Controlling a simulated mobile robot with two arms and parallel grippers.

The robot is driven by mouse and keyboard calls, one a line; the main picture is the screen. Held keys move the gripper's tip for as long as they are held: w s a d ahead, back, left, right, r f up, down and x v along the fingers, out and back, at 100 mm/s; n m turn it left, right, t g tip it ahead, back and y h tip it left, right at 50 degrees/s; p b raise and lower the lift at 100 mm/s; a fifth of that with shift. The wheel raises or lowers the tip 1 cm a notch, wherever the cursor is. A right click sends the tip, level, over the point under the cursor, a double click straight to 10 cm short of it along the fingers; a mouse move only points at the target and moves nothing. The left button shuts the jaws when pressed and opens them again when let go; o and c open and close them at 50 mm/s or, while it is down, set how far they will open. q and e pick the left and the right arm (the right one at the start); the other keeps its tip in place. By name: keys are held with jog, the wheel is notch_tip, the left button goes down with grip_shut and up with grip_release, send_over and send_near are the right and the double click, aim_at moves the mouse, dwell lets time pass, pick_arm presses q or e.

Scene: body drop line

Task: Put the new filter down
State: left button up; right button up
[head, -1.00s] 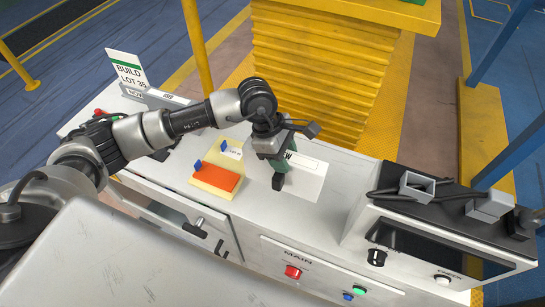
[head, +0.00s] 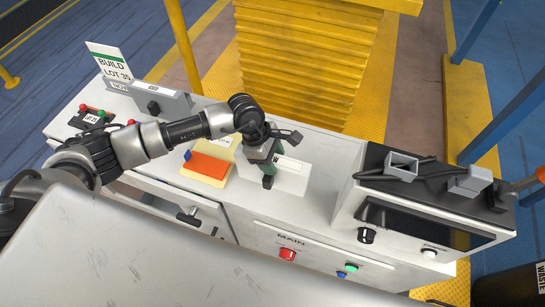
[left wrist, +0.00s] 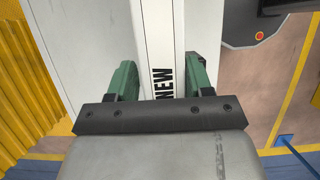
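My right gripper is out of view.
A black-topped console (head: 425,185) with grey brackets stands on the bench's right. Yellow bellows (head: 305,60) rise behind. The front panel carries a red button (head: 287,254).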

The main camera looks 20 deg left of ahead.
pick_arm(q)
jog(key=shift+o, duration=1.3)
jog(key=shift+r, duration=0.15)
jog(key=shift+w+a+r, duration=0.1)
jog(key=shift+a+r, duration=0.05)
jog(key=shift+r, duration=0.05)
jog(key=b+v, duration=0.3)
jog(key=v, duration=0.7)
jog(key=shift+r, duration=0.3)
jog(key=shift+a+r, duration=0.2)
jog(key=shift+r, duration=0.25)
